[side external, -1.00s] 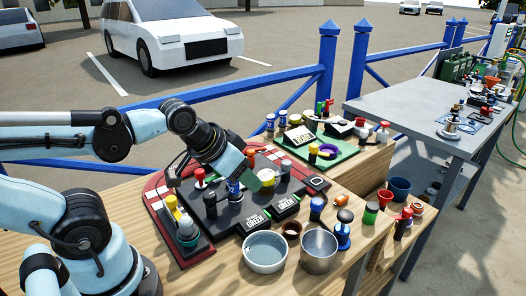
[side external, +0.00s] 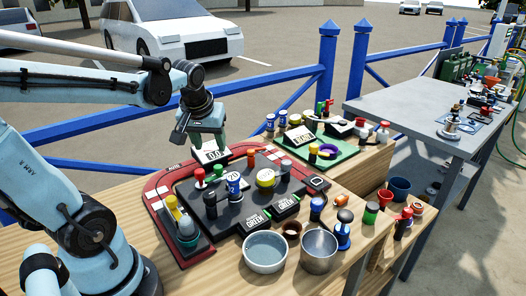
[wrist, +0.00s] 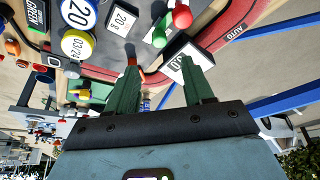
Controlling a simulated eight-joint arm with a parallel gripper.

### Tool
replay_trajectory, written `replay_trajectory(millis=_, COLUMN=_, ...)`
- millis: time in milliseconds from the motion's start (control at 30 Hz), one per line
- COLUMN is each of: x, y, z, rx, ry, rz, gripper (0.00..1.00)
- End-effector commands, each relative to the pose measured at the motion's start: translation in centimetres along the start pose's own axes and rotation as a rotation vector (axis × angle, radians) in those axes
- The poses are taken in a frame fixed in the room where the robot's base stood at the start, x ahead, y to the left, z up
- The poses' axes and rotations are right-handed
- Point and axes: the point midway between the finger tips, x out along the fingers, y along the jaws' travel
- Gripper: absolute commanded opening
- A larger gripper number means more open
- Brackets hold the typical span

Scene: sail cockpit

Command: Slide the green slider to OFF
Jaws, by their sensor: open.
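My gripper (side external: 203,136) is raised above the back left edge of the dark control board (side external: 213,209), near a white display box (side external: 211,155). In the wrist view its two green fingers (wrist: 159,72) are apart with nothing between them. A green round-ended piece (wrist: 160,37) shows beyond the fingertips, beside a red knob (wrist: 182,15). I cannot tell whether it is the green slider. The slider's setting and any OFF mark are not readable.
A red curved border marked AUTO (wrist: 242,30) edges the board. A grey bowl (side external: 265,252) and metal cup (side external: 319,249) stand in front. A green tray (side external: 335,158) lies behind right. Blue railings (side external: 330,70) run behind the bench.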

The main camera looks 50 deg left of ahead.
Motion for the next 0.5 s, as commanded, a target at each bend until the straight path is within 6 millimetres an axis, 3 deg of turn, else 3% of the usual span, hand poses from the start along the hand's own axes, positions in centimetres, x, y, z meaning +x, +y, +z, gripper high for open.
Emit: replay_trajectory(millis=500, x=6.6, y=0.1, z=-0.1, rx=0.002, ry=0.001, rz=0.001, gripper=0.52)
